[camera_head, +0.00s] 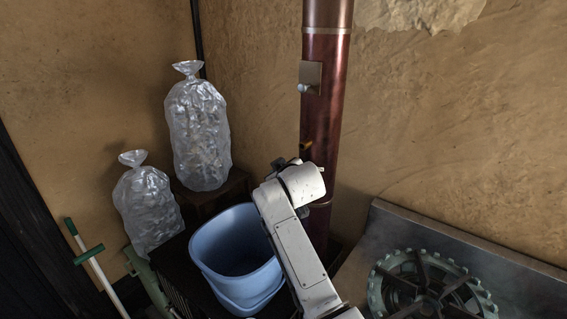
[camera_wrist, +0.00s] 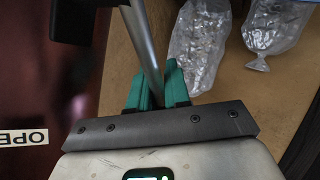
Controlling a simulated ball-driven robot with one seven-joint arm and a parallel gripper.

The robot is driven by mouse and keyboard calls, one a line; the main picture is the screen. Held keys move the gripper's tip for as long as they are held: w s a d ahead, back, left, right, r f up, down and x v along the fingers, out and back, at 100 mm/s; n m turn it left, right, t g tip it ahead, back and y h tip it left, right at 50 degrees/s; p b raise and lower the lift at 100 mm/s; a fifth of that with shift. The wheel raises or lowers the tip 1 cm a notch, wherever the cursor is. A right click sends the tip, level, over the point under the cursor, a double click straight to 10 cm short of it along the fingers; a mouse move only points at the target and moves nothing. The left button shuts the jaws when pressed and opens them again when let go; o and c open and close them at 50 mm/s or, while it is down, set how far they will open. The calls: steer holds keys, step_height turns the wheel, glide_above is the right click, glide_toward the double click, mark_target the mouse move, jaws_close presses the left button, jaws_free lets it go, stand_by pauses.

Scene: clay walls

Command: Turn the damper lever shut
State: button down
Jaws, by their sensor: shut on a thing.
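The damper lever (camera_wrist: 139,36) is a grey metal rod in the wrist view, running from the top edge down between my green fingers. My gripper (camera_wrist: 156,80) is shut on this rod. A dark block (camera_wrist: 74,20) shows at the rod's upper left, beside the dark red stovepipe (camera_wrist: 45,75). A white label (camera_wrist: 23,138) on the pipe reads "OPE" upside down, cut off by the frame edge. In the head view the stovepipe (camera_head: 325,120) stands upright; my white arm reaches its lower part and hides the gripper and lever.
A blue bucket (camera_head: 235,262) stands left of my arm. Two clear plastic bags (camera_head: 200,135) (camera_head: 148,208) stand behind it against the clay wall. A stove burner (camera_head: 430,285) is at lower right. A small plate (camera_head: 311,76) sits higher on the pipe.

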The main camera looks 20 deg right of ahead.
step_height(320, 180, down, 6)
steer(key=w+n+g+h+b, duration=0.1)
steer(key=n+g+h+b, duration=0.2)
steer(key=g, duration=0.3)
steer(key=shift+w+a+f+g+h+b, duration=0.15)
steer(key=shift+a+f+g+h+b, duration=0.15)
steer(key=shift+a+g+b, duration=0.2)
steer(key=shift+d, duration=0.1)
steer(key=c, duration=1.2)
jaws_free()
steer(key=shift+o, duration=0.2)
steer(key=v, duration=1)
steer(key=shift+a+r, duration=0.25)
steer(key=shift+r, duration=0.05)
